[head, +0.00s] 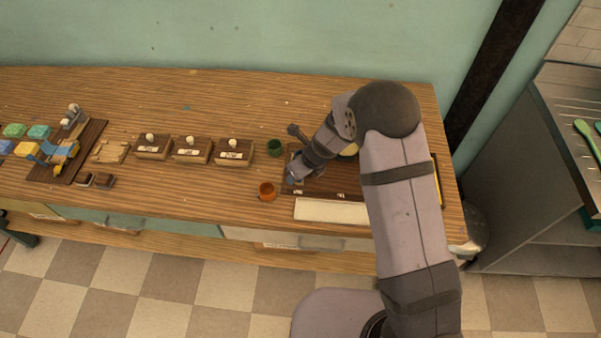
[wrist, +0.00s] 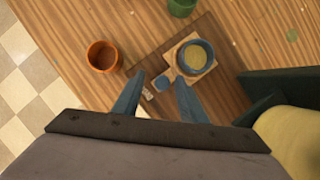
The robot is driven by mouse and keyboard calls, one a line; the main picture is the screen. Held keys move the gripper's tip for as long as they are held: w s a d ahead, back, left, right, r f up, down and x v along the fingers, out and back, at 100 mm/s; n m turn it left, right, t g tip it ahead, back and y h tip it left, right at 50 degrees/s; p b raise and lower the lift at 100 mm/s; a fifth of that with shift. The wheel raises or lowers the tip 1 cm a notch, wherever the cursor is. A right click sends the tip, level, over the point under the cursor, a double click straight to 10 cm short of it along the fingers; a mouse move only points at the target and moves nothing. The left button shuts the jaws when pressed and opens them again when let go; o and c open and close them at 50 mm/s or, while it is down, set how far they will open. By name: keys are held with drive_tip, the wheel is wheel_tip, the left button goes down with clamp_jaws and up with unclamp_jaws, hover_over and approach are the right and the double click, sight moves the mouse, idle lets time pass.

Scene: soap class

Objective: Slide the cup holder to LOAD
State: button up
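In the wrist view the cup holder is a pale wooden square plate (wrist: 177,47) carrying a blue cup (wrist: 181,56) with a yellowish content. A small blue knob (wrist: 162,84) sits at its near side. The holder is on a dark wooden board (wrist: 140,57) with small white labels (wrist: 148,94), too small to read. My gripper (wrist: 159,77) is open, its two blue fingers apart with the knob between them. I cannot tell whether either finger touches it. In the head view my gripper (head: 291,178) is low over the board's left end, and my arm hides most of the holder.
An orange cup (head: 267,191) and a green cup (head: 275,147) stand left of the board. A pale tray (head: 330,211) lies at the counter's front edge. Several wooden boxes with knobs (head: 191,150) stand farther left. A dark green and yellow object (wrist: 285,115) shows at right in the wrist view.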

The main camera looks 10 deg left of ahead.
drive_tip(key=shift+d, duration=0.1)
drive_tip(key=p+v, duration=0.1)
drive_tip(key=v, duration=0.6)
drive_tip(key=shift+r, duration=0.15)
idle(0.5)
